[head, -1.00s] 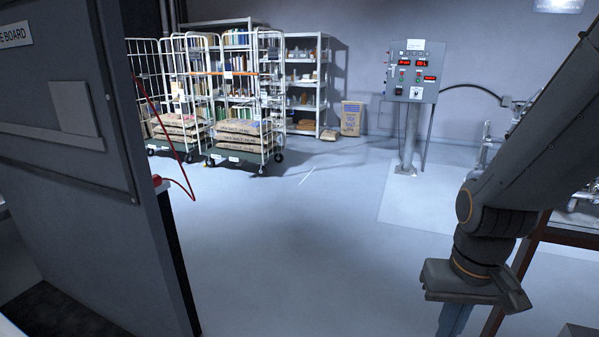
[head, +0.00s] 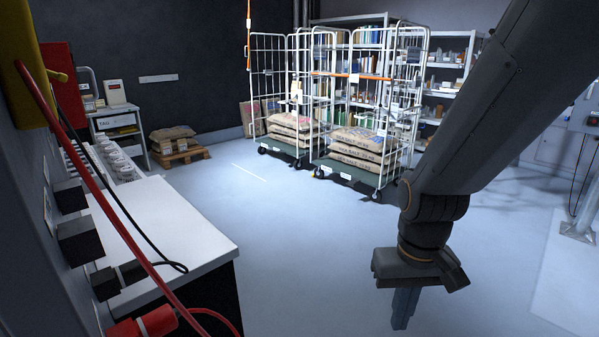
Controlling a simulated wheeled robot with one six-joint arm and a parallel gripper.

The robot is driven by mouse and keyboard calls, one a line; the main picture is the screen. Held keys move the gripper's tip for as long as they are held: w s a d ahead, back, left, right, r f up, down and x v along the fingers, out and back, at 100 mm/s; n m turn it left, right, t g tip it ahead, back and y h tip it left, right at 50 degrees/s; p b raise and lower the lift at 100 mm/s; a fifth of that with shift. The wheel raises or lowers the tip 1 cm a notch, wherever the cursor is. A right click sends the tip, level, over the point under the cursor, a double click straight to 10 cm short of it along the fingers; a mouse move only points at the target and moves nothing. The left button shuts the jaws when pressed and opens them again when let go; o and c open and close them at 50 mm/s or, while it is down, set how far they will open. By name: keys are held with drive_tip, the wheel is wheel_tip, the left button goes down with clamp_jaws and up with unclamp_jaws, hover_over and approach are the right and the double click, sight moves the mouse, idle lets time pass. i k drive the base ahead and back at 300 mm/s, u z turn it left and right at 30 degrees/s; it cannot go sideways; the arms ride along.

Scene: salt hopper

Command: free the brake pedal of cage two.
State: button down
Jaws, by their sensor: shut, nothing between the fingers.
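Two white wire roll cages stand side by side across the room, a left cage (head: 284,146) and a right cage (head: 346,172). Each has a green deck on castors and holds stacked sacks. I cannot read which is cage two. A small yellow spot (head: 313,174) shows low at the left end of the right cage's deck; it is too small to tell whether it is a brake pedal. My gripper (head: 402,323) points down over the floor at the right, shut and empty, well short of the cages.
A white-topped bench (head: 165,225) with red and black cables stands close at the left. Sacks on a wooden pallet (head: 184,156) lie at the back left. Shelves (head: 452,75) stand behind the cages. The floor (head: 290,240) between me and the cages is clear.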

sight(353, 182)
drive_tip(key=u, duration=0.05)
drive_tip(key=i, duration=2.35)
drive_tip(key=z, duration=0.35)
drive_tip(key=i, duration=2.25)
drive_tip(key=z, duration=0.5)
drive_tip(key=i, duration=0.5)
drive_tip(key=z, duration=0.1)
